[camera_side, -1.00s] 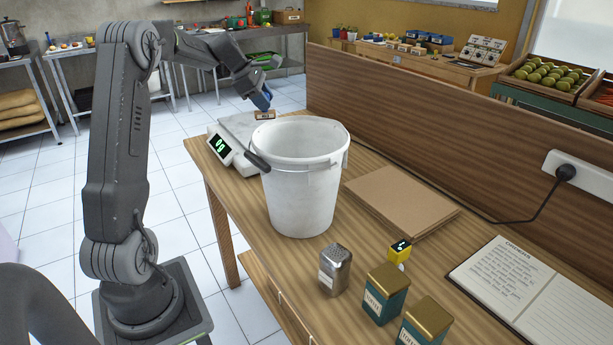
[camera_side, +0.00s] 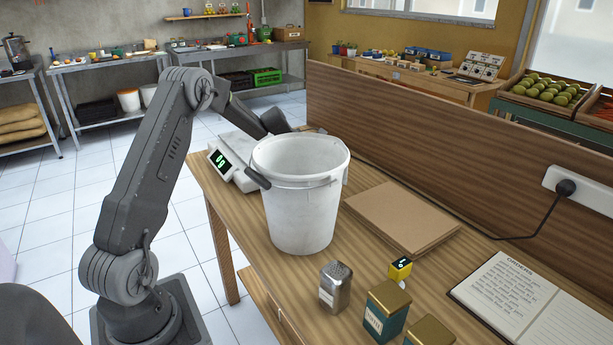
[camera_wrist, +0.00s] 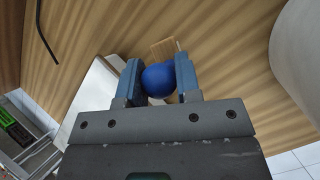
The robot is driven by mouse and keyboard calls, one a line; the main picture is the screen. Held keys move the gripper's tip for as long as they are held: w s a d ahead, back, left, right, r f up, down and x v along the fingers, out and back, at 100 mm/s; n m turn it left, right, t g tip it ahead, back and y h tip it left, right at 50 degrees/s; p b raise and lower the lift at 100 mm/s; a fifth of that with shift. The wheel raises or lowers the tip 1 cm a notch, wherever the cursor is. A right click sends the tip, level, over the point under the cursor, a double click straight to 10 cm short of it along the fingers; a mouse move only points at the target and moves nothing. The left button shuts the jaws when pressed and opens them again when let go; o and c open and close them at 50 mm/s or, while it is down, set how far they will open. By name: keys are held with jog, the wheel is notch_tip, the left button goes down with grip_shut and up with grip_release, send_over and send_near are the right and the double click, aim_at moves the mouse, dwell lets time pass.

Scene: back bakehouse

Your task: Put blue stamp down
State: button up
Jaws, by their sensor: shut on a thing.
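The blue stamp shows as a round blue knob (camera_wrist: 159,80) in the wrist view. My gripper (camera_wrist: 157,68) is shut on it, with one finger on each side. A light wooden piece (camera_wrist: 163,50) shows just beyond the knob, above the tabletop grain; I cannot tell whether it is joined to the stamp or apart from it. In the side view, the end of my arm reaches behind the white bucket (camera_side: 300,205), at the far end of the table (camera_side: 365,265). The fingers and the stamp are hidden there.
A white scale (camera_side: 232,165) stands left of the bucket. Brown boards (camera_side: 400,220) lie to the right. A metal shaker (camera_side: 335,287), green tins (camera_side: 385,312), a small yellow device (camera_side: 400,268) and an open notebook (camera_side: 535,285) are nearer. A wooden panel (camera_side: 440,160) edges the table.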

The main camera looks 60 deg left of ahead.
jog(key=shift+w+d+f, duration=0.15)
jog(key=shift+f, duration=1.95)
jog(key=shift+f, duration=0.1)
jog(key=o, duration=0.9)
jog(key=v, duration=1.2)
jog(key=shift+r, duration=0.2)
